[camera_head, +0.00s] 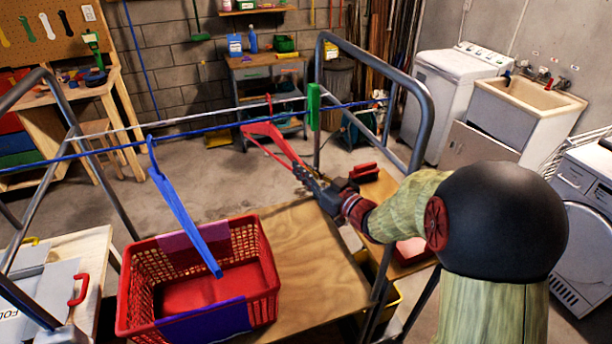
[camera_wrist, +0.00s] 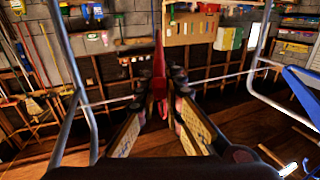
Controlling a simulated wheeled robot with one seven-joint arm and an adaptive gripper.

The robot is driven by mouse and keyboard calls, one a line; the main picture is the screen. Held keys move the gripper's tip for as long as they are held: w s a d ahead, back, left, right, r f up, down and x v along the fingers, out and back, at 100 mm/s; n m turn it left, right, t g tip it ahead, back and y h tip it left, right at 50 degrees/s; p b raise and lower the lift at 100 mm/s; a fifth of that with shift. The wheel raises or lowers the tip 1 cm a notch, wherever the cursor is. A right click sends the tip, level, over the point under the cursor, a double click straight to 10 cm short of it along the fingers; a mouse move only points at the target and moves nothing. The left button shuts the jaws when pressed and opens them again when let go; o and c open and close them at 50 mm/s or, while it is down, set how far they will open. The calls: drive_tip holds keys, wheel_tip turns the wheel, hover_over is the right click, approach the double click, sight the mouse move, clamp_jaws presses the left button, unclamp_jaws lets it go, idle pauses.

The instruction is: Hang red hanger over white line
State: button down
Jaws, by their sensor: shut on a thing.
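The red hanger (camera_head: 262,130) is held up by my gripper (camera_head: 301,172), which is shut on it. In the wrist view the hanger (camera_wrist: 159,68) stands edge-on between the fingertips (camera_wrist: 160,92). The white line (camera_head: 185,119) runs across the frame behind a blue line (camera_head: 80,154). It also shows in the wrist view (camera_wrist: 236,74), passing behind the hanger. The hanger's hook end appears close to the white line in the head view; I cannot tell whether it touches or lies over it.
A blue hanger (camera_head: 180,205) hangs from the blue line at left, above a red basket (camera_head: 137,297) on a wooden table (camera_head: 318,255). A green clip (camera_head: 313,107) sits on the lines at right. Grey metal frame posts (camera_head: 425,125) stand either side.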

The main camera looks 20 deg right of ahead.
drive_tip(key=w+f+b, duration=0.3)
drive_tip(key=w+f, duration=0.1)
drive_tip(key=w, duration=0.1)
drive_tip(key=shift+w+b, duration=0.15)
drive_tip(key=shift+b, duration=0.2)
idle(0.6)
drive_tip(key=shift+f, duration=0.1)
drive_tip(key=c, duration=1.8)
unclamp_jaws()
drive_tip(key=shift+c, duration=0.2)
